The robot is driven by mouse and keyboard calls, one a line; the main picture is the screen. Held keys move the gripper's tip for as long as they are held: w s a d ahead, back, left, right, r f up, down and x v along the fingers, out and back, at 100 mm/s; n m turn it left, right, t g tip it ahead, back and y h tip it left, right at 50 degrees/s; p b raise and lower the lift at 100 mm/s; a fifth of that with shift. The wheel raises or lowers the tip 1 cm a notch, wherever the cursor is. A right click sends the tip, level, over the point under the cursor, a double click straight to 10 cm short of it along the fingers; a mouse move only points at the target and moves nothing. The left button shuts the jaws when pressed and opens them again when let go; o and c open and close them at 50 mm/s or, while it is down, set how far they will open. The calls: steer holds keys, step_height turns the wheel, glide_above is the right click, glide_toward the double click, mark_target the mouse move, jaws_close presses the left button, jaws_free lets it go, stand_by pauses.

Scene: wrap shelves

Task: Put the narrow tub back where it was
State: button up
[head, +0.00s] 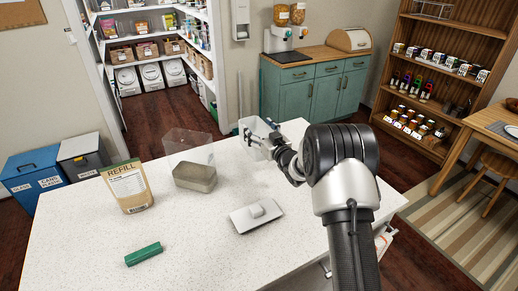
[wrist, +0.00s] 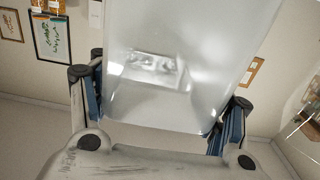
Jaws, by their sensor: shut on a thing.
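My gripper (head: 270,138) is shut on a clear, empty-looking tub (head: 253,139), which I take as the narrow tub. It is at the far right part of the white counter, tilted; I cannot tell whether it touches the counter. In the wrist view the tub (wrist: 180,65) fills the space between the blue finger pads, with its near end toward the palm. Another clear tub (head: 190,158) stands on the counter to the left, with a layer of grainy contents at its bottom.
On the white counter (head: 195,240) are a refill pouch (head: 128,186), a white lid with a knob (head: 256,214) and a green block-like item (head: 143,254). The front middle is clear. Shelves (head: 153,50), a teal cabinet (head: 313,98) and a wooden rack (head: 440,75) stand behind.

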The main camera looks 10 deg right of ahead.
steer(key=shift+f+b, duration=0.75)
steer(key=shift+f, duration=2.25)
steer(key=shift+f, duration=0.2)
steer(key=o, duration=1.7)
steer(key=shift+c, duration=0.2)
steer(key=shift+r, duration=0.15)
